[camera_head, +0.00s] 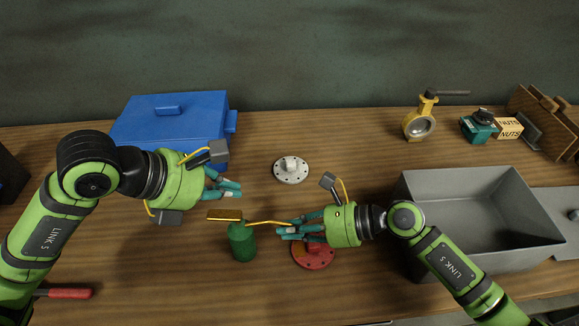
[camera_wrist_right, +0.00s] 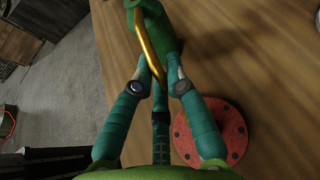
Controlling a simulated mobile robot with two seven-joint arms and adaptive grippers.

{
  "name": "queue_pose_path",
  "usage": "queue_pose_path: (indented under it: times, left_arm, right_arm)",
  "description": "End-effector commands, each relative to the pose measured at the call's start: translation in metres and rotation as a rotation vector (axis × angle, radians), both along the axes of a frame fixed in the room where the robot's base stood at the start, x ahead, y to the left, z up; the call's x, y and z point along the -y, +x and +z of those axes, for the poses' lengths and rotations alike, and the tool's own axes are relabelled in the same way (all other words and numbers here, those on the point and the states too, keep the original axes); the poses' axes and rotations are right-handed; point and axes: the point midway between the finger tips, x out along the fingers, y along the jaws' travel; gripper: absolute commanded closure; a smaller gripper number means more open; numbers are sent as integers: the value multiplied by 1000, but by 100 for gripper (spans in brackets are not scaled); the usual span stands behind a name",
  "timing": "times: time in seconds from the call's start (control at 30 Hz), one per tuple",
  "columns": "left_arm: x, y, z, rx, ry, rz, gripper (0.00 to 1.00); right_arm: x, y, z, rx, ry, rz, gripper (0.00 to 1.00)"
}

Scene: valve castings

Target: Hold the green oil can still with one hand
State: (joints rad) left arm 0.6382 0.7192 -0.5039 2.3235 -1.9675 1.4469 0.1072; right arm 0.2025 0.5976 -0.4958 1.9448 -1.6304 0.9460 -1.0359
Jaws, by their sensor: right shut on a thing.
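The green oil can (camera_head: 242,246) stands upright on the wooden bench between my arms. A flat brass piece (camera_head: 225,215) sits at its top left, and a thin brass spout (camera_head: 265,222) reaches right. My right gripper (camera_head: 284,232) is shut on the spout; the right wrist view shows its teal fingers (camera_wrist_right: 161,88) around the spout (camera_wrist_right: 147,50), with the green can (camera_wrist_right: 165,28) beyond. My left gripper (camera_head: 234,188) is open and empty, above and left of the can, apart from it. Its fingers partly overlap one another.
A red flange (camera_head: 314,258) lies under my right gripper, close to the can. A grey flange (camera_head: 291,170) lies behind. A blue toolbox (camera_head: 170,120) is at the back left and a grey bin (camera_head: 480,240) at right. A red-handled tool (camera_head: 70,293) lies front left.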

Motion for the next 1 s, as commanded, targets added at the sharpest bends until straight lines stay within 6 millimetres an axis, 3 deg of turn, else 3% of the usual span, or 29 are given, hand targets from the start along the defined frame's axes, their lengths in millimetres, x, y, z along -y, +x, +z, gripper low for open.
queue_pose_path:
  times: [0.1,0.13,0.2,0.63,1.0]
  left_arm:
    - [0,0,0,0,0,0,100]
    - [0,0,0,0,0,0,100]
    - [0,0,0,0,0,0,100]
    - [0,0,0,0,0,0,100]
    - [0,0,0,0,0,0,100]
  right_arm:
    - [0,1,1,1,2,-2,100]
    - [0,1,1,1,2,-2,77]
    - [0,0,1,1,1,-2,58]
    - [8,-1,3,0,-1,-1,58]
    - [74,-16,30,-1,-4,-3,58]
